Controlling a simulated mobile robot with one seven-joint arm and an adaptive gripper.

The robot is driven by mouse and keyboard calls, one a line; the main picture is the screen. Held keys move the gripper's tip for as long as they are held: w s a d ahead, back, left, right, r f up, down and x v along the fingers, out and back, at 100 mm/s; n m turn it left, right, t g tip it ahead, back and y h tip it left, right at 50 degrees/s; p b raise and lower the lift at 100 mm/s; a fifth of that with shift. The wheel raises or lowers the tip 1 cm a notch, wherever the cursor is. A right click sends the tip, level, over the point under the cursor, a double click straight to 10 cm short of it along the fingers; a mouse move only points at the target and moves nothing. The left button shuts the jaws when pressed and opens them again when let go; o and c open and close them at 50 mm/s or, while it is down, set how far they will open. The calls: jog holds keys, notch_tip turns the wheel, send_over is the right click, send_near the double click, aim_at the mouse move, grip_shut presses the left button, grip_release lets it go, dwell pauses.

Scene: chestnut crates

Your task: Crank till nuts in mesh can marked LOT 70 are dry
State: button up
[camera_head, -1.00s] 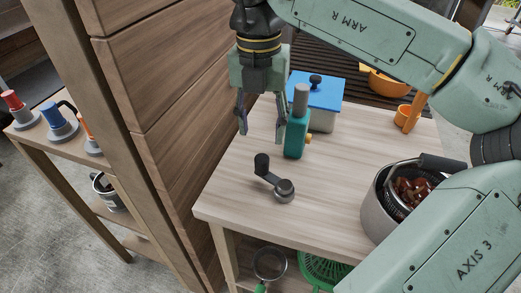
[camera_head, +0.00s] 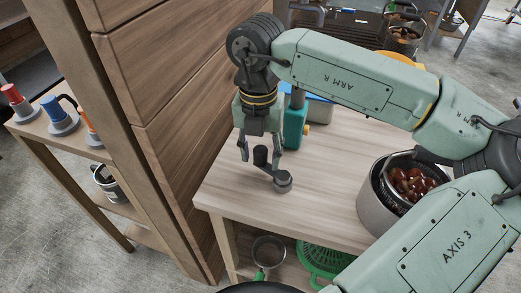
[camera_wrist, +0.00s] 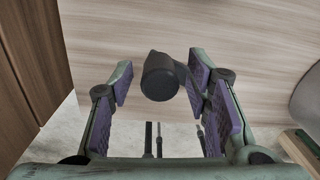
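The dark crank stands on the pale table (camera_head: 330,215), its round grey hub (camera_head: 282,184) at the right end of the arm and its upright knob (camera_head: 261,156) at the left. My gripper (camera_head: 260,150) points down over the knob with fingers spread on either side. In the wrist view the knob (camera_wrist: 160,77) sits between the open purple-padded fingers, closer to the right finger, with no clear grip. A dark mesh can (camera_head: 392,190) with brown nuts (camera_head: 412,183) sits inside a grey drum (camera_head: 374,212) at the right. No LOT marking is readable on it.
A wooden panel (camera_head: 185,130) rises at the left. A green basket (camera_head: 322,258) and a strainer (camera_head: 269,251) lie below. The table's middle is clear.

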grip_shut()
dwell(0.3)
dwell(0.3)
